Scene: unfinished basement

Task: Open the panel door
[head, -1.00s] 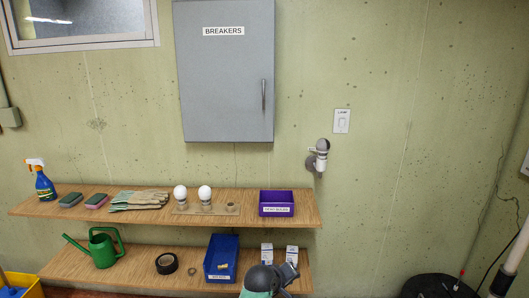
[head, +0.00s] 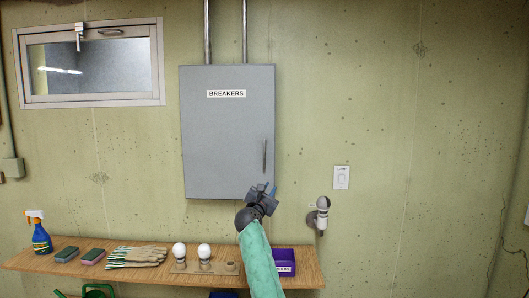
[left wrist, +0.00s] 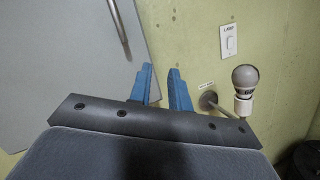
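The grey breaker panel door (head: 226,140), labelled BREAKERS, is closed on the wall. Its upright bar handle (head: 264,156) is near the right edge. My left gripper (head: 270,189) is in front of the door's lower right corner, below the handle. In the left wrist view its two blue fingers (left wrist: 163,88) are apart with nothing between them. That view also shows the lower end of the handle (left wrist: 120,30) up and to the left of the fingers, on the door (left wrist: 70,60). My right gripper is not in view.
A lamp bulb in a wall socket (head: 322,211) and a light switch (head: 341,177) are right of the door. Bare wall lies further right.

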